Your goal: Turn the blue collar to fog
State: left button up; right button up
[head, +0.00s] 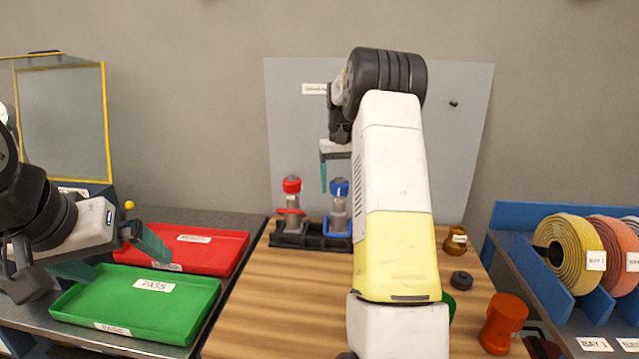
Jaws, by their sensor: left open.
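Two grey cylinders stand in a black rack (290,240) on the wooden board. The left one has a red cap (291,184) and a red ring (290,212). The right one has a blue cap (340,187) on its grey body (338,212), and a blue collar (334,232) low down, partly hidden by my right arm. Any marking for fog cannot be read. My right gripper (323,178) points down between the two caps, just left of the blue one; only one teal finger shows clearly. My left gripper (112,256) is open and empty above the green tray.
A green PASS tray (190,312) and a red tray (228,248) lie at left. An orange cylinder (503,322), a dark disc (461,281) and a brown pot (455,240) stand right of my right arm. A blue rack (528,215) holds rolls. The board's left front is clear.

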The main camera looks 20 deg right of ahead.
jog(key=c, duration=1.3)
jog(key=shift+n, duration=0.4)
jog(key=n, duration=0.3)
jog(key=shift+n, duration=0.4)
jog(key=n, duration=0.4)
jog(key=shift+n, duration=0.3)
jog(key=n, duration=0.4)
jog(key=shift+a, duration=0.1)
jog(key=shift+s+n, duration=0.1)
jog(key=shift+n, duration=2.3)
